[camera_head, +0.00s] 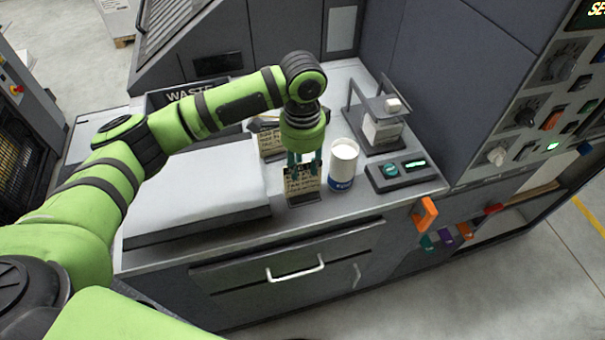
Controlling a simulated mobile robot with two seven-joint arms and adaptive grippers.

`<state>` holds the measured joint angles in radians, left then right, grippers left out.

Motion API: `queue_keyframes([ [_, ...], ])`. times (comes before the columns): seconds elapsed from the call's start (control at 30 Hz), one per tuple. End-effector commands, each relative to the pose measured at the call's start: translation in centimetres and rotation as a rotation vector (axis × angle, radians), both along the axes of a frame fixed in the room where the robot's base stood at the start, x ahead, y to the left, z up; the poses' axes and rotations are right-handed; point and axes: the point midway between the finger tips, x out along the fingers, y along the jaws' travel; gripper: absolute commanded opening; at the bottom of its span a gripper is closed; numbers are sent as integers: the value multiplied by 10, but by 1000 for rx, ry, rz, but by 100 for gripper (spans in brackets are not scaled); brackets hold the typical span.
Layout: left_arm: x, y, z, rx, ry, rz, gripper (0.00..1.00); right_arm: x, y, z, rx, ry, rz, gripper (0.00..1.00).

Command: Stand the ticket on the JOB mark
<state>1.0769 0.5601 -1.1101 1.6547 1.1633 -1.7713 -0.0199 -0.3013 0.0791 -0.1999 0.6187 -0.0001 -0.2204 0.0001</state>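A tan ticket (299,187) with dark writing is upright near the counter's front edge, with a dark base at its foot. My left gripper (305,165) points down at its top edge. Its two teal fingers are apart and overlap the upper part of the ticket. I cannot tell whether they press on it. I cannot make out a JOB mark; the ticket and gripper cover part of the counter there. A second tan written card (270,146) is behind, partly hidden by my arm. My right gripper is not in view.
A white cylindrical tub (343,165) with a blue label stands close right of the gripper. A large pale slab (195,185) fills the left, before the WASTE bin (165,99).

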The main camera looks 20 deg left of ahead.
Motion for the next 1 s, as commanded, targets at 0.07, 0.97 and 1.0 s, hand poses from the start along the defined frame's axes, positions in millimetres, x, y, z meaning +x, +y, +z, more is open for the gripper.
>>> queue_keyframes([
  [0.07,1,-1,16,-3,-7,-3,34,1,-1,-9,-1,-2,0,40],
  [0.97,0,-1,81,-1,0,-1,34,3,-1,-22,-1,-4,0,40],
  [1.0,0,-1,81,-1,0,-1,34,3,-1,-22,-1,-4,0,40],
])
